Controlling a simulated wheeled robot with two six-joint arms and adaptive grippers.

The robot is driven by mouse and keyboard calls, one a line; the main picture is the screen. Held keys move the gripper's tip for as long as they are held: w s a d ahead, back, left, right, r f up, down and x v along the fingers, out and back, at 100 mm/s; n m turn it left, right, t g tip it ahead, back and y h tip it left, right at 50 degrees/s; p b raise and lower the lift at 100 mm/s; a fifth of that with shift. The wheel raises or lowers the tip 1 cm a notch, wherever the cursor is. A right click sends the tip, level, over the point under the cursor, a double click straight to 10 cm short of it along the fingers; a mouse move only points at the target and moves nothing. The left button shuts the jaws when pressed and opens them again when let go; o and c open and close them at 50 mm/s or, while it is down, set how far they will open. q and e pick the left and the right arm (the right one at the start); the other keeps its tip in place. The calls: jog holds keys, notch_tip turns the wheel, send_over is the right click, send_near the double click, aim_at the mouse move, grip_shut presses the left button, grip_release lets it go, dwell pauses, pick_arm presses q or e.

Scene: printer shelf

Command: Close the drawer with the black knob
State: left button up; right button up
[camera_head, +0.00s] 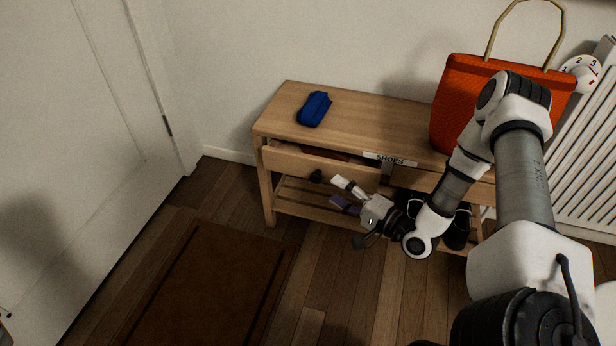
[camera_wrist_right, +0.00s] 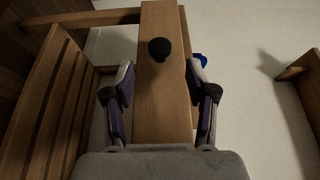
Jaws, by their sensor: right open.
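The wooden drawer (camera_head: 290,161) with the black knob (camera_head: 316,176) is at the left of the bench. It stands partly open, with a dark gap behind its front. My right gripper (camera_head: 345,195) is just right of the knob, in front of the bench. In the right wrist view, the open, empty gripper (camera_wrist_right: 161,98) has one finger on each side of the drawer front (camera_wrist_right: 163,105) in the picture. The knob (camera_wrist_right: 159,48) is beyond the fingertips. I cannot tell whether the fingers touch the wood. My left gripper is out of view.
The wooden bench (camera_head: 282,105) carries a blue folded item (camera_head: 314,108) and an orange bag (camera_head: 462,90). A "SHOES" label (camera_head: 390,159) is on its front edge. Dark shoes (camera_head: 458,228) are below. A brown mat (camera_head: 205,290) lies on the floor. A radiator (camera_head: 590,160) is at right.

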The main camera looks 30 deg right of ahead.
aim_at(316, 183)
jog(key=b+x, duration=0.2)
jog(key=x, duration=0.1)
jog(key=b+x, duration=0.1)
jog(key=x, duration=0.3)
jog(key=shift+f+b, duration=0.25)
jog(key=shift+b, duration=0.1)
jog(key=shift+w+r, duration=0.1)
jog(key=shift+w, duration=0.1)
jog(key=shift+r, duration=0.1)
grip_shut()
jog(key=shift+w+d+p, duration=0.3)
jog(key=shift+w+d, duration=1.15)
jog(key=shift+d, duration=0.25)
